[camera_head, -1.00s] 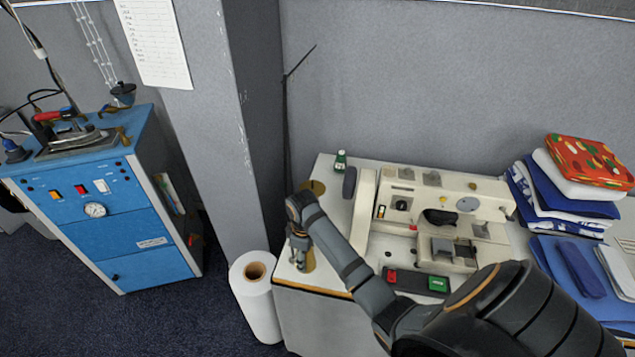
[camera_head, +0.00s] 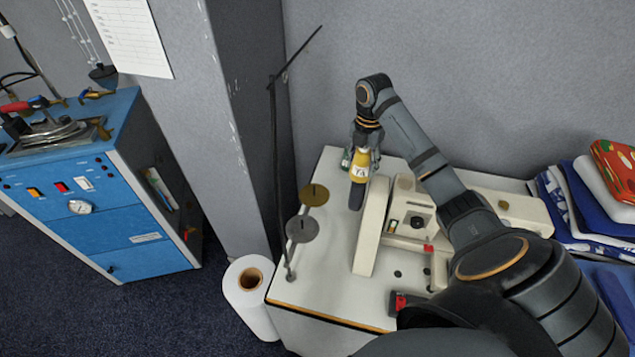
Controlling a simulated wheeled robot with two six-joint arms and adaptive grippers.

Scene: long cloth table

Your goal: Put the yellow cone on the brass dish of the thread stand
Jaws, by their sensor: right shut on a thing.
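My right gripper (camera_head: 366,138) is shut on the yellow cone (camera_head: 360,165), which carries a dark mark like "7A". The gripper holds the cone above the back of the white table, right of the thread stand. The stand's thin dark pole (camera_head: 274,150) rises at the table's left edge. Its brass dish (camera_head: 314,194) is bare, left of and lower in the picture than the cone. A grey dish (camera_head: 302,228) sits in front of the brass one, also bare. My left gripper is out of view.
A white sewing machine (camera_head: 371,227) stands just right of the stand, partly hidden by my right arm. Folded cloths (camera_head: 580,200) lie at right. A white roll (camera_head: 248,290) stands on the floor at left.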

